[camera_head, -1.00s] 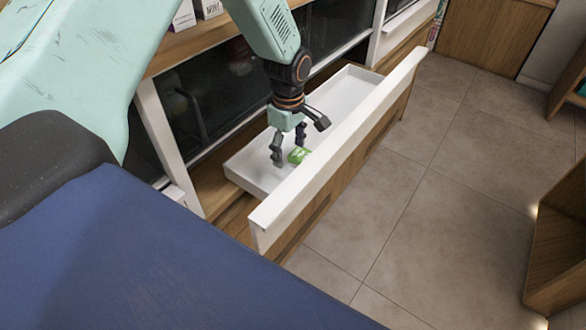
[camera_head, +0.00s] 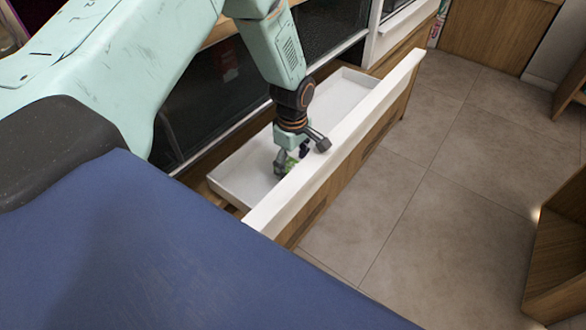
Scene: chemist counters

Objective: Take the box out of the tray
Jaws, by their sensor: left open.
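The white tray (camera_head: 235,182) is the inside of a pulled-out drawer below the counter. A small green and white box (camera_head: 291,164) lies in it, near the drawer front. My left gripper (camera_head: 291,165) is down in the tray at the box, with its fingers open around or beside it. The fingers hide most of the box, and I cannot tell whether they touch it. My right gripper is not in view.
The drawer's raised white front edge (camera_head: 345,135) stands close beside my gripper. Dark glass panels (camera_head: 215,95) stand behind the drawer. Bare tiled floor (camera_head: 450,190) lies to the right, with a wooden shelf unit (camera_head: 562,255) at the right edge.

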